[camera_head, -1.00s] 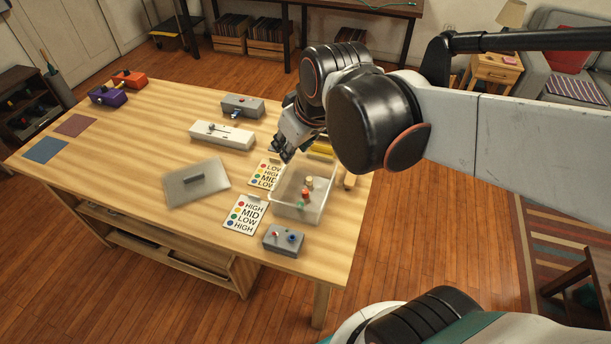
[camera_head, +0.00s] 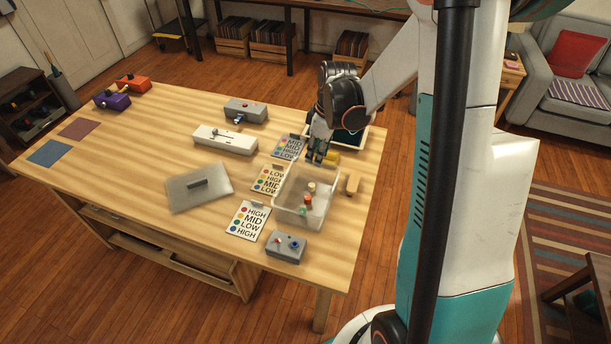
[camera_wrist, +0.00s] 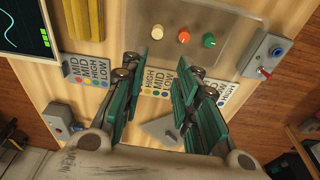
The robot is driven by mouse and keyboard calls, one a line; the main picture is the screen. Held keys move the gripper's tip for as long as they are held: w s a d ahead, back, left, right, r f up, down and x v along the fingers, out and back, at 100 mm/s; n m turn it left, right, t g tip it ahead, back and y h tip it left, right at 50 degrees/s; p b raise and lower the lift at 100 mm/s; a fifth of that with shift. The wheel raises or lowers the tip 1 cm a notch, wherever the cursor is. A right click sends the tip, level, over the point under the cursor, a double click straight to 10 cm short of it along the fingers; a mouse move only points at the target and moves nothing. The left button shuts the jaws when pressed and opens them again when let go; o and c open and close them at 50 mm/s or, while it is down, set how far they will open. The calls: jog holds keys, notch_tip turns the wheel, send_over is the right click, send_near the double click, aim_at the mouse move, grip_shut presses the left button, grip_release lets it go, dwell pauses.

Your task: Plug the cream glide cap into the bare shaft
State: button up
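The cream cap (camera_head: 311,188) is in the translucent bin (camera_head: 289,213), along with a red-orange cap (camera_head: 306,202) and a green cap (camera_head: 303,211). It also shows in the wrist view (camera_wrist: 157,32). My gripper (camera_head: 317,156) is over the table near the bin's far end. In the wrist view its teal fingers (camera_wrist: 163,76) are spread apart with nothing between them, and the caps lie beyond the fingertips. A white box (camera_head: 226,141) with a slot on top stands left of the gripper. I cannot make out for sure which shaft is bare.
Grey boxes with small controls stand behind (camera_head: 245,111) and at the front (camera_head: 286,247). A translucent lid (camera_head: 180,196) and label cards (camera_head: 248,221) lie near the bin. The left-middle tabletop is mostly clear.

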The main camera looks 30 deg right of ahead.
jog(key=f, duration=0.2)
jog(key=b, duration=0.3)
send_over(312, 185)
jog(key=f, duration=0.8)
jog(key=shift+s+d, duration=0.25)
jog(key=shift+s, duration=0.05)
jog(key=f+b, duration=0.1)
jog(key=f, duration=0.2)
jog(key=f+b, duration=0.1)
jog(key=f, duration=0.1)
jog(key=shift+w+a+f+b, duration=0.15)
jog(key=shift+w+b, duration=0.2)
jog(key=c, duration=0.5)
